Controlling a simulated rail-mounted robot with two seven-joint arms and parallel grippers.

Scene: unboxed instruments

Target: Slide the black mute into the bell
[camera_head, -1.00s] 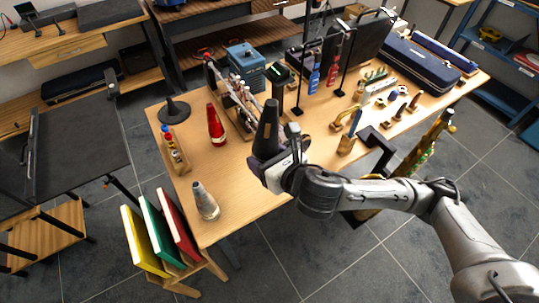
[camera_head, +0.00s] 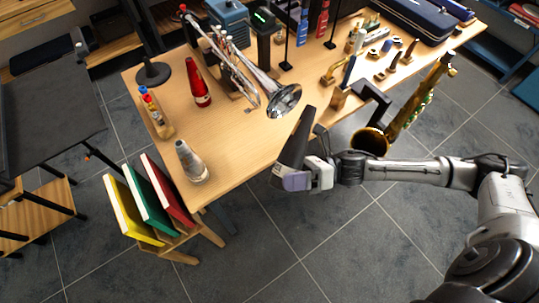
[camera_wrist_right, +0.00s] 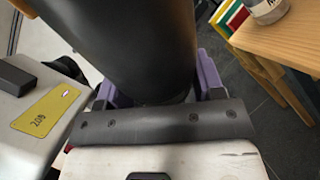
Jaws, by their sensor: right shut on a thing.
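The black mute (camera_head: 295,140) is a dark, long cone held in my right gripper (camera_head: 302,178). Its narrow end points up and slightly right in the head view. In the right wrist view the mute (camera_wrist_right: 130,40) fills the upper middle, between the purple pads of the gripper (camera_wrist_right: 158,88). The silver trumpet lies on a stand on the table, and its open bell (camera_head: 284,101) faces the table's front edge. The mute is apart from the bell, in front and slightly right of it in the picture. My left gripper is not in view.
A brass saxophone (camera_head: 372,141) stands right, near my arm. Coloured books (camera_head: 150,198) stand in a rack at front left.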

